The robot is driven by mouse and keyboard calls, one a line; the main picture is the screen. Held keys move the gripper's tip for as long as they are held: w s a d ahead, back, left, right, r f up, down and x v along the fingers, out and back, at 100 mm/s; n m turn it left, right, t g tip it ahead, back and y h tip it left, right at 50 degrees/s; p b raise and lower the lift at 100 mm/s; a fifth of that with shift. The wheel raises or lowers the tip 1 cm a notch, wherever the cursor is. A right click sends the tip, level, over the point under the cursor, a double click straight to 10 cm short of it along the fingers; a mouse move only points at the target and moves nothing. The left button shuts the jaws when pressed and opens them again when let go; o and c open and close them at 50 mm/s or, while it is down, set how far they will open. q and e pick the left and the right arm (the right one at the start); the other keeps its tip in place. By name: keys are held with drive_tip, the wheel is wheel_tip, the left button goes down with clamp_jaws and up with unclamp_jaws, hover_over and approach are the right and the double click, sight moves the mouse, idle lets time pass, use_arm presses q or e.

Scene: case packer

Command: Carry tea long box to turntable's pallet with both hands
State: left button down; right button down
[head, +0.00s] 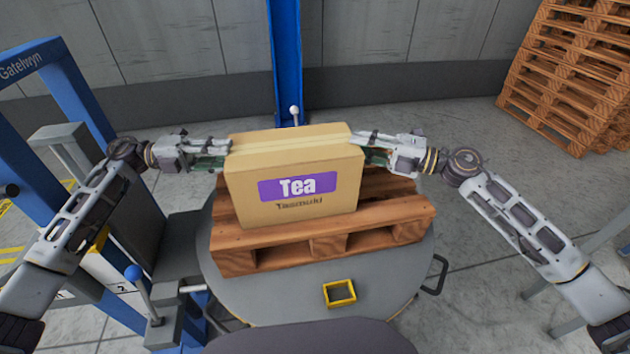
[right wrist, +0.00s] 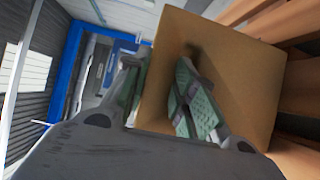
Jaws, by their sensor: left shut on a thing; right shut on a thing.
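The tea long box (head: 293,212) is a tan carton with a purple "Tea" label, upright over the wooden pallet (head: 380,236) on the grey round turntable (head: 285,295). Whether its underside touches the pallet boards is hard to tell. My left gripper (head: 222,150) is shut on the box's left end near the top. My right gripper (head: 368,148) is shut on its right end near the top. In the right wrist view, the right gripper's fingers (right wrist: 165,95) lie on either side of a wall of the box (right wrist: 240,85). The fingertips are partly hidden in the head view.
A small yellow square frame (head: 340,293) lies on the turntable's front. A blue post (head: 286,60) stands behind the box. A blue machine frame (head: 40,150) stands at the left. Stacked pallets (head: 570,75) stand at the back right. A black handle (head: 436,275) sticks out at the turntable's right.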

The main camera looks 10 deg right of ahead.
use_arm(q)
drive_tip(key=c, duration=1.6)
unclamp_jaws()
drive_tip(key=shift+f, duration=0.15)
use_arm(e)
drive_tip(key=c, duration=1.6)
unclamp_jaws()
drive_tip(key=shift+f, duration=0.15)
use_arm(q)
drive_tip(key=o, duration=0.4)
use_arm(e)
drive_tip(key=o, duration=0.4)
use_arm(q)
drive_tip(key=shift+o, duration=0.2)
use_arm(e)
drive_tip(key=shift+o, duration=0.2)
use_arm(q)
drive_tip(key=shift+o, duration=0.4)
drive_tip(key=o, duration=0.5)
drive_tip(key=shift+o, duration=1.1)
drive_tip(key=shift+s+d, duration=0.1)
use_arm(e)
drive_tip(key=shift+s, duration=0.1)
use_arm(q)
drive_tip(key=shift+f, duration=0.1)
